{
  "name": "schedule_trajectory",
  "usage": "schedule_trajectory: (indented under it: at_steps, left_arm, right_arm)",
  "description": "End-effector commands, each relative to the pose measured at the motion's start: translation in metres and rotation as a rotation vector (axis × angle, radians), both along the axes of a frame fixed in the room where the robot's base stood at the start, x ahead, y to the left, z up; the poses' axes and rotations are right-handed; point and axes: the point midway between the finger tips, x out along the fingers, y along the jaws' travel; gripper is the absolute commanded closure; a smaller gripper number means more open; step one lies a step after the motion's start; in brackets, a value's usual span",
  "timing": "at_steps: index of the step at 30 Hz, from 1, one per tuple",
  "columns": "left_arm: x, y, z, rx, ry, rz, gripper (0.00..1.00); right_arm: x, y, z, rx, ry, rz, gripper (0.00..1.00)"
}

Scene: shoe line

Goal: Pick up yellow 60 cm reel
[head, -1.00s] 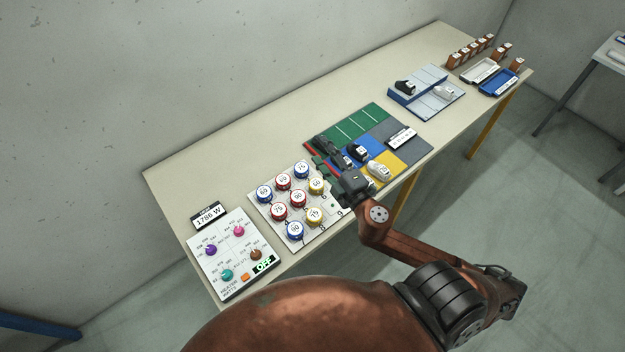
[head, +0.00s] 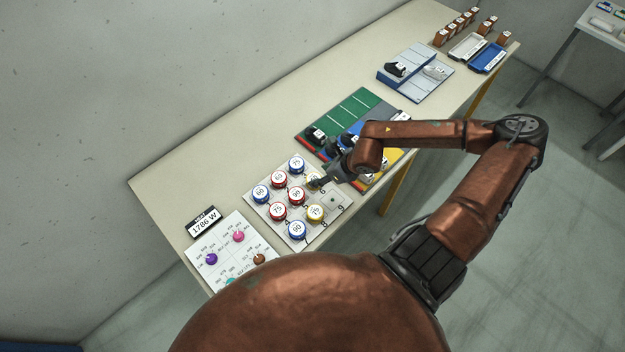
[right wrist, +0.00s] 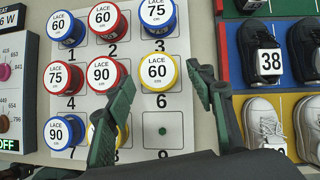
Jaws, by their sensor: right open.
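The yellow 60 cm reel (right wrist: 158,74) sits on spot 6 of the white numbered board (right wrist: 186,137). In the head view the yellow reel (head: 312,181) is partly covered by my right gripper (head: 322,183). In the right wrist view my right gripper (right wrist: 160,88) is open, with one finger on each side of this reel and nothing held. I cannot tell whether the fingers touch it. Another yellow reel (head: 315,213) is on the board, mostly hidden behind a finger in the wrist view. My left gripper is not in view.
Red and blue reels stand close by, including the red 90 cm reel (right wrist: 104,74) left of the yellow one. Spot 9 is empty. A mat with shoes (right wrist: 264,118) lies to the right. A panel with knobs (head: 222,250) is at the near left.

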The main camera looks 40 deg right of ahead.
Motion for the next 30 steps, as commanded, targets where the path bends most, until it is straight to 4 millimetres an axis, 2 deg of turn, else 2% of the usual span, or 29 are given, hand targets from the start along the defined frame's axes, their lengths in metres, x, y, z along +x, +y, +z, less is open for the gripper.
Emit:
schedule_trajectory:
  at_steps: [12,21,30]
  left_arm:
    - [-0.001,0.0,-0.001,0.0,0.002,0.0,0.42]
    - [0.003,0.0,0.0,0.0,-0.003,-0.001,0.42]
    - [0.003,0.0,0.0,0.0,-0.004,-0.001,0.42]
  right_arm:
    - [0.024,0.012,-0.046,0.005,-0.001,0.003,0.5]
    - [0.026,0.013,-0.05,0.003,0.001,0.006,0.5]
    - [0.026,0.013,-0.049,0.004,0.0,0.005,0.71]
